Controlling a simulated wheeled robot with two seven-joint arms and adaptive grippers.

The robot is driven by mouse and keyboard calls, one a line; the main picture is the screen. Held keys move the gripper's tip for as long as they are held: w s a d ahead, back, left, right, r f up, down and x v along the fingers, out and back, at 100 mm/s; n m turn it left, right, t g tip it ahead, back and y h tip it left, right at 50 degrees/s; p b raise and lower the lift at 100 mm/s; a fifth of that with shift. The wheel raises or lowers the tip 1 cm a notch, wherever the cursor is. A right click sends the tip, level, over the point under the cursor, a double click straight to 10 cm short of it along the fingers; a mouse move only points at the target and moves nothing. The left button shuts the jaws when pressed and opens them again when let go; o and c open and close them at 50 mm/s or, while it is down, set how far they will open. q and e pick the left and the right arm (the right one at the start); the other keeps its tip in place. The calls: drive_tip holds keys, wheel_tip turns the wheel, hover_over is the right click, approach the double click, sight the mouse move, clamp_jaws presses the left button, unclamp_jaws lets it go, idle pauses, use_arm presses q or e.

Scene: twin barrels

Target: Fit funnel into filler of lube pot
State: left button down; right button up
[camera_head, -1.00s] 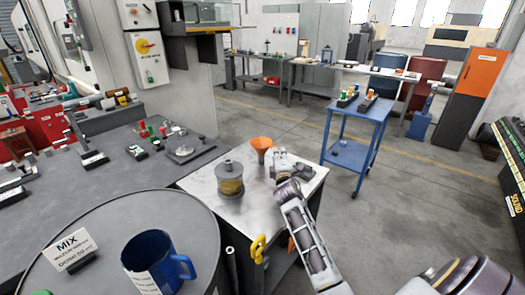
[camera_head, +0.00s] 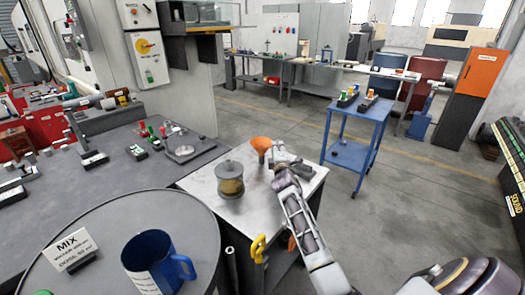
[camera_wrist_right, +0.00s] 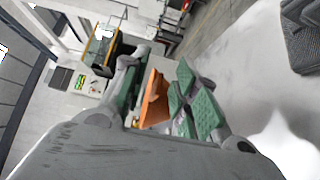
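The orange funnel (camera_head: 261,144) is upright near the back edge of the pale-topped stand, wide mouth up. The lube pot (camera_head: 230,180), a clear amber-filled jar with a grey lid and base, stands on the same top, nearer and to the left. Its filler is too small to make out. My right gripper (camera_head: 274,156) is just right of the funnel. In the right wrist view, the funnel (camera_wrist_right: 153,100) shows between the green-padded fingers of this gripper (camera_wrist_right: 158,92), which look apart; firm contact is not clear. My left gripper is not in view.
A grey drum (camera_head: 205,232) at the front left bears a blue mug (camera_head: 150,258) and a MIX sign (camera_head: 72,248). A dark workbench (camera_head: 110,170) adjoins the stand at left. A blue trolley (camera_head: 352,125) stands behind right. The stand's front part is clear.

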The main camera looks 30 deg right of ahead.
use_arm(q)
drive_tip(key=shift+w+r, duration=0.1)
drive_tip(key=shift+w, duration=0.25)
use_arm(e)
clamp_jaws()
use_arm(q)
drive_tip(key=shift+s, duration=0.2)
